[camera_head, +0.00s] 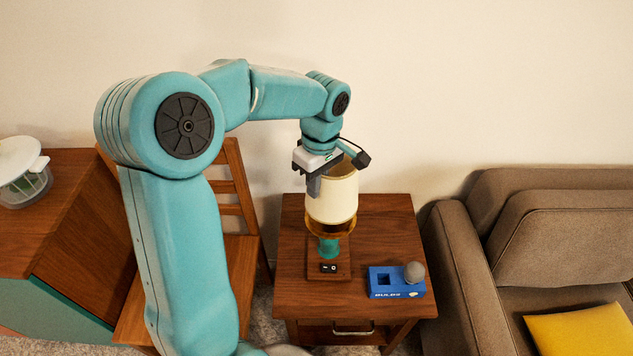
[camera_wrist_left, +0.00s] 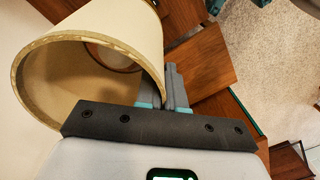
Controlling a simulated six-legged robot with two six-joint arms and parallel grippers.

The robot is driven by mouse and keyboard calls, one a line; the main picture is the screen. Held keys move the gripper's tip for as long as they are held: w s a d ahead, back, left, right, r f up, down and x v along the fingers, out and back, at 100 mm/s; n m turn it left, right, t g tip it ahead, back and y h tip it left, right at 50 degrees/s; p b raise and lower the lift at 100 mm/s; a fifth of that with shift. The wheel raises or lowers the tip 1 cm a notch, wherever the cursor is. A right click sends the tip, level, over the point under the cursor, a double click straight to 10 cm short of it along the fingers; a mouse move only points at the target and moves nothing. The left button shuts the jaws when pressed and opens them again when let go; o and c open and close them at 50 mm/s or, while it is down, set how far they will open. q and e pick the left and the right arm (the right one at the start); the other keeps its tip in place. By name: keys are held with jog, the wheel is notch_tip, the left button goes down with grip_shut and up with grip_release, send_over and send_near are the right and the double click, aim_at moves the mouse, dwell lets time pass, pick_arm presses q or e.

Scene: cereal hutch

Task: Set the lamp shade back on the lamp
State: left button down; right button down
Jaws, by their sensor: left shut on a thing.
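The cream lamp shade (camera_head: 332,200) is roughly upright over the lamp. The lamp has a teal stem (camera_head: 329,249) and a wooden base with a black switch (camera_head: 328,267), on the small wooden table (camera_head: 390,232). An amber ring-like part (camera_head: 330,230) shows just below the shade; I cannot tell whether the shade rests on it. My left gripper (camera_head: 314,186) is shut on the shade's wall at its top left rim. In the left wrist view the fingers (camera_wrist_left: 175,88) pinch the rim of the shade (camera_wrist_left: 60,85), and I see into it. My right gripper is not in view.
A blue box (camera_head: 397,282) with a grey bulb (camera_head: 414,272) stands right of the lamp. A brown sofa (camera_head: 467,260) is to the right of the table. A wooden chair (camera_head: 232,185) and a cabinet (camera_head: 75,225) are to the left.

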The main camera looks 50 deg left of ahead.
pick_arm(q)
jog(key=shift+f+b, duration=1.1)
jog(key=shift+f, duration=0.35)
jog(key=shift+f+b, duration=0.3)
jog(key=shift+f, duration=0.1)
jog(key=shift+f+b, duration=0.8)
jog(key=shift+f, duration=0.25)
dwell(0.4)
jog(key=c, duration=1.2)
grip_release()
jog(key=shift+o, duration=0.2)
jog(key=shift+r, duration=0.1)
